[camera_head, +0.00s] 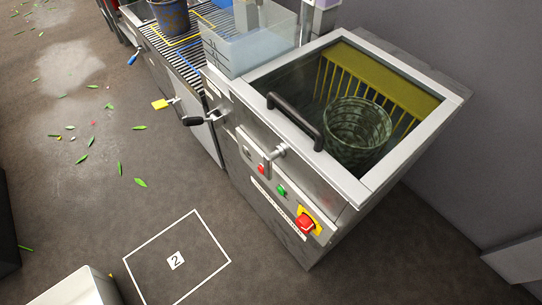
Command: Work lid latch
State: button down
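A steel machine (245,172) stands at the centre right. Its top has a pale-framed clear lid (405,152), which looks closed, with a black bar handle (296,121) near its front edge. A small metal latch-like lever (275,152) with a rounded end sits on the front face, below the handle. I cannot tell whether it is fastened. Through the lid I see a dark, round basket-like container (357,136) and a yellow slatted grille (365,82). My gripper is not in view.
The front panel has a green button (281,190) and a red stop knob (305,223). A clear tank (245,50) adjoins a roller conveyor (170,47). The floor square marked 2 (176,260) is clear; leaves lie further left.

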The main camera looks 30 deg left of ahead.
aim_at(279, 151)
jog(key=j+u, duration=1.05)
